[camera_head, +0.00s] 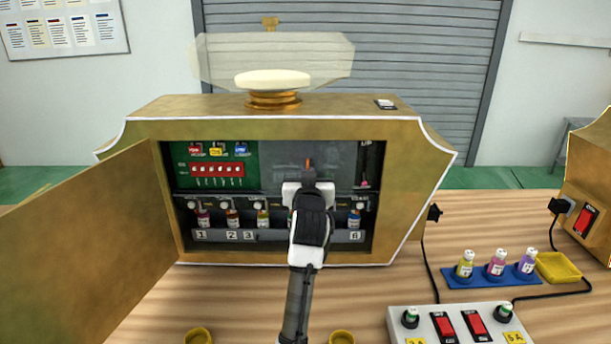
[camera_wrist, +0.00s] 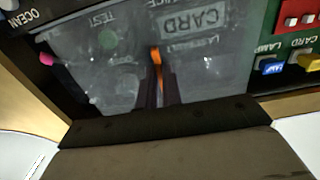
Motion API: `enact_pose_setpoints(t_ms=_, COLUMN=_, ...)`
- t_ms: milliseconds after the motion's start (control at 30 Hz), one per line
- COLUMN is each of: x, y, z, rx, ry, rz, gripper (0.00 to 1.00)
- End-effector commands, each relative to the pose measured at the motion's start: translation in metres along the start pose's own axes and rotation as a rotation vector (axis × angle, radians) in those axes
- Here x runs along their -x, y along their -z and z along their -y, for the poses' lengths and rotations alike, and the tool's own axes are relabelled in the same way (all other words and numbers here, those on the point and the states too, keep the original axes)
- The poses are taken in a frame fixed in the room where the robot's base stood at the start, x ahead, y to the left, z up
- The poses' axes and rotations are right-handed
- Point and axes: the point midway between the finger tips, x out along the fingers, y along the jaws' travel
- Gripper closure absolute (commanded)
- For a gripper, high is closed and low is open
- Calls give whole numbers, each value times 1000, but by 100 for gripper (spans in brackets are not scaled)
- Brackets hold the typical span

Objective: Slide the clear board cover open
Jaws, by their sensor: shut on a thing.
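The clear board cover (camera_head: 335,160) is a greyish see-through panel inside the open gold machine. It lies over the right part of the board, and the left part of the green board (camera_head: 250,157) is bare. My gripper (camera_head: 308,171) is in front of the cover, with its fingers shut on a small orange tab (camera_head: 308,161). In the wrist view the cover (camera_wrist: 95,75) fills the middle, with blurred "TEST" and "CARD" lettering behind it. The fingers (camera_wrist: 158,82) are closed around the orange tab (camera_wrist: 156,57) there.
The gold door (camera_head: 95,250) stands open at the left. Below the board are several small bottles (camera_head: 263,218) in numbered slots. A blue bottle rack (camera_head: 490,274), a yellow tray (camera_head: 558,268) and a switch box (camera_head: 455,322) stand on the wooden table at the right.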

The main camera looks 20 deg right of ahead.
Motion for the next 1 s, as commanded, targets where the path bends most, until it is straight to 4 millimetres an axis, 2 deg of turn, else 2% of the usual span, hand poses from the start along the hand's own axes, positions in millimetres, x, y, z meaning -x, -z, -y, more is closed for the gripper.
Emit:
enact_pose_setpoints(t_ms=33, x=0, y=-1, z=-5, rx=1, ry=-10, rz=2, gripper=92)
enact_pose_setpoints(t_ms=200, x=0, y=-1, z=-5, rx=0, ry=-9, rz=2, gripper=71)
enact_pose_setpoints(t_ms=567, x=5, y=-1, z=-3, rx=1, ry=-6, rz=0, gripper=71)
enact_pose_setpoints(t_ms=767, x=35, y=-3, z=-3, rx=2, ry=-6, rz=-2, gripper=71)
enact_pose_setpoints(t_ms=1000, x=89, y=-3, z=-3, rx=1, ry=-7, rz=-2, gripper=71)
